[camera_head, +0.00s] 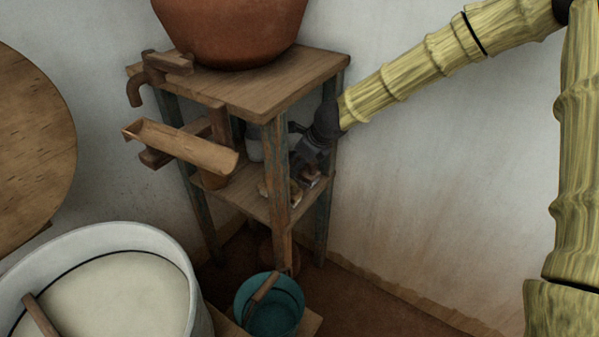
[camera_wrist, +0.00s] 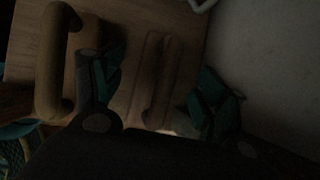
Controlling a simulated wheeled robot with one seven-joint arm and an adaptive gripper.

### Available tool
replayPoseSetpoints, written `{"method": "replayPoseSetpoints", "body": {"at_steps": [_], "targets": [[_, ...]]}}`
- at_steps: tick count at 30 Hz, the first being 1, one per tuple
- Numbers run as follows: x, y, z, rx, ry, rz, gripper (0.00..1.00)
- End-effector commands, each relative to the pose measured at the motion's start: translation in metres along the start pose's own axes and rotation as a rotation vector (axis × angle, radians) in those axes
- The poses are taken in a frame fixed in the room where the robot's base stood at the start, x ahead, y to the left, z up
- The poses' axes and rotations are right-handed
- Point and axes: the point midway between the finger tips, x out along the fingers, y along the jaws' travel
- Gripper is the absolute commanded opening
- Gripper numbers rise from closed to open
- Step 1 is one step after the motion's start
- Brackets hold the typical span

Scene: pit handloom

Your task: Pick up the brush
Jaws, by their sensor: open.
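A wooden block-like piece with rounded ends, which looks like the brush (camera_wrist: 157,72), lies on the wooden shelf in the dark wrist view. My gripper (camera_wrist: 155,90) is open, with one finger on each side of this piece. I cannot tell whether either finger touches it. In the head view my gripper (camera_head: 309,160) reaches from the right into the middle shelf of a wooden stand. Small tan and pale items (camera_head: 294,192) show just below it, partly hidden by the front leg, so the brush is hard to make out there.
A clay pot (camera_head: 228,30) stands on the stand's top board (camera_head: 285,88). A stand leg (camera_head: 276,185) is close to my gripper. A wooden trough (camera_head: 180,148) juts out left. A thick tan curved thing (camera_wrist: 55,65) is beside the left finger. A teal bucket (camera_head: 272,312) stands below.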

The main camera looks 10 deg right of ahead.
Motion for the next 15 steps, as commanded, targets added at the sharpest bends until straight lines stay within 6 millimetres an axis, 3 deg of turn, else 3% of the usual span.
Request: {"method": "replayPoseSetpoints", "body": {"at_steps": [7,15], "targets": [[0.037,0.002,-0.001,-0.001,0.002,0.001,0.73],[0.043,0.001,0.001,-0.001,0.000,0.000,0.73]]}}
